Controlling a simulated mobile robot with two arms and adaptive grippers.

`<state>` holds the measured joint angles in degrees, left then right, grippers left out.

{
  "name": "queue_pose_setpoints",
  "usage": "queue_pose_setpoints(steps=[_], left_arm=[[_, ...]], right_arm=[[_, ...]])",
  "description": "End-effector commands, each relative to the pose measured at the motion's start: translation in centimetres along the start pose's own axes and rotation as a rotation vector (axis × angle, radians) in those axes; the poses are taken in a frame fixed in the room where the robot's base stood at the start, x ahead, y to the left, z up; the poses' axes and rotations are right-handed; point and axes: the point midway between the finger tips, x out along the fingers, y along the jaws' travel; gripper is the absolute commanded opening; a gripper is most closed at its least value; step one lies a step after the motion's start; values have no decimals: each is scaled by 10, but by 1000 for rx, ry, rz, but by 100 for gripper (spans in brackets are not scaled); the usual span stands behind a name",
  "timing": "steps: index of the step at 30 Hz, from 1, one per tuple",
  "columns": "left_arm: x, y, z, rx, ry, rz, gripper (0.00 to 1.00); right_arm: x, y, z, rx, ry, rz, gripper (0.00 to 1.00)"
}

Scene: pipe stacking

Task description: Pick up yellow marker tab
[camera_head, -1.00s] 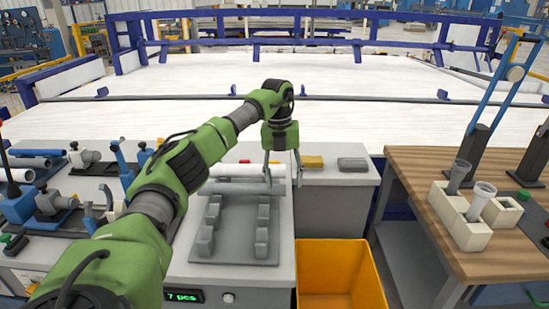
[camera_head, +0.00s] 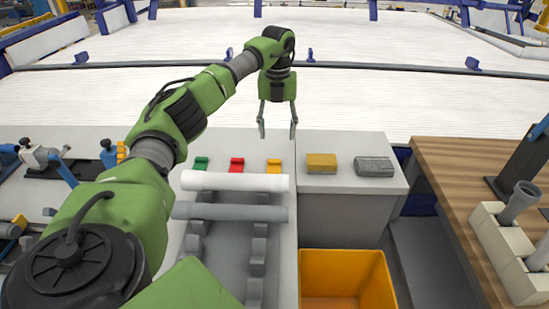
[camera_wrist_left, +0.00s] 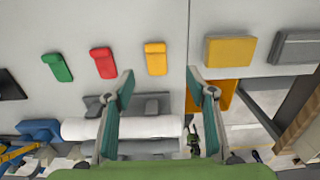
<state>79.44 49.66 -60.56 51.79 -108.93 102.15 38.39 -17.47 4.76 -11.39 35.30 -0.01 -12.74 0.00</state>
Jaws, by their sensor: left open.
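The yellow marker tab (camera_head: 273,166) lies flat on the grey worktop behind the white pipe, at the right end of a row of tabs. It also shows in the left wrist view (camera_wrist_left: 155,58), between and beyond the two fingertips. My left gripper (camera_head: 277,131) is open and empty. It hangs with fingers down near the back edge of the worktop, above and beyond the yellow tab in the head view. In the left wrist view its fingers (camera_wrist_left: 160,80) are spread wide. My right gripper is not in view.
A red tab (camera_head: 237,165) and a green tab (camera_head: 201,163) lie to the left. A white pipe (camera_head: 235,181) and a grey pipe (camera_head: 230,212) rest on a rack in front. A yellow block (camera_head: 321,162) and grey block (camera_head: 374,166) lie right. An orange bin (camera_head: 345,280) stands below.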

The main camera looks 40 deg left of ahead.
Motion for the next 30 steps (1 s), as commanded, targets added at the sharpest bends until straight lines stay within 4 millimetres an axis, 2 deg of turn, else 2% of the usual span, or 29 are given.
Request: queue_pose_setpoints(steps=[1, 6, 14, 24, 30], left_arm=[[12, 1, -1, 0, 5, 4, 51], [43, 1, 0, -1, 3, 2, 51], [63, 2, 1, -1, 1, 0, 51], [108, 9, 4, -1, 2, 1, 51], [111, 9, 5, -1, 0, 0, 51]], right_arm=[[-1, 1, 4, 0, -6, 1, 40], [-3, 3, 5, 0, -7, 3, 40], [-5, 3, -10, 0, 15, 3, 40], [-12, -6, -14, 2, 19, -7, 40], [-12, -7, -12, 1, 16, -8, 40]])
